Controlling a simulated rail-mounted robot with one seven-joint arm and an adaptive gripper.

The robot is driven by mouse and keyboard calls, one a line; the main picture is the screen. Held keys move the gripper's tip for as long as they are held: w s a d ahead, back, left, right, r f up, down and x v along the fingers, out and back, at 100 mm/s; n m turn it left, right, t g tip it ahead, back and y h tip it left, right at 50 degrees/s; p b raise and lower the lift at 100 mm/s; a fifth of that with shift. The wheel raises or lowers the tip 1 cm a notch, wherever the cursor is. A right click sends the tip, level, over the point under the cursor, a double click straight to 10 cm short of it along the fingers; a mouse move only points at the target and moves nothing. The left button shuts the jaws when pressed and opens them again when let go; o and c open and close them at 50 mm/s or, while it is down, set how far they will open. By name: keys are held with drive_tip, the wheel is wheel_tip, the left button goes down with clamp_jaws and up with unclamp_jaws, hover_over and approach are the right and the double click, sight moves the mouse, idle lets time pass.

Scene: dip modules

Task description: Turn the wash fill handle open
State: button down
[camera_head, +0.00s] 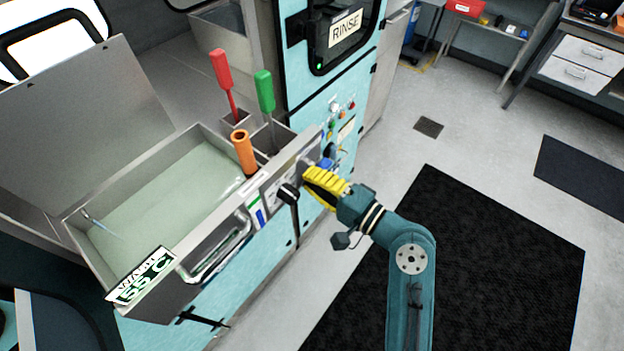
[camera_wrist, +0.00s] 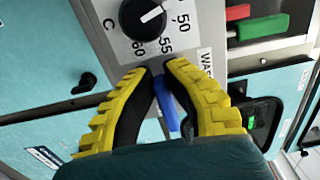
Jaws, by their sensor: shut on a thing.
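The blue handle (camera_wrist: 167,104), which I take for the wash fill handle, shows between my fingers in the wrist view. In the head view a blue part (camera_head: 325,163) shows just beyond my fingers on the teal front panel. My gripper (camera_wrist: 158,68) has yellow ribbed fingers with black inner pads, closed in around the blue handle. It is also seen in the head view (camera_head: 314,180), up against the panel. The fingers hide part of the handle, and its exact angle is hard to tell.
A temperature dial (camera_wrist: 143,18) sits just beyond my fingertips.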

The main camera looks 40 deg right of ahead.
drive_tip(key=shift+f, duration=0.15)
drive_tip(key=c, duration=1.1)
unclamp_jaws()
drive_tip(key=s, duration=0.4)
drive_tip(key=s+d, duration=0.1)
drive_tip(key=s, duration=0.7)
drive_tip(key=shift+d, duration=0.2)
drive_tip(key=shift+w, duration=0.1)
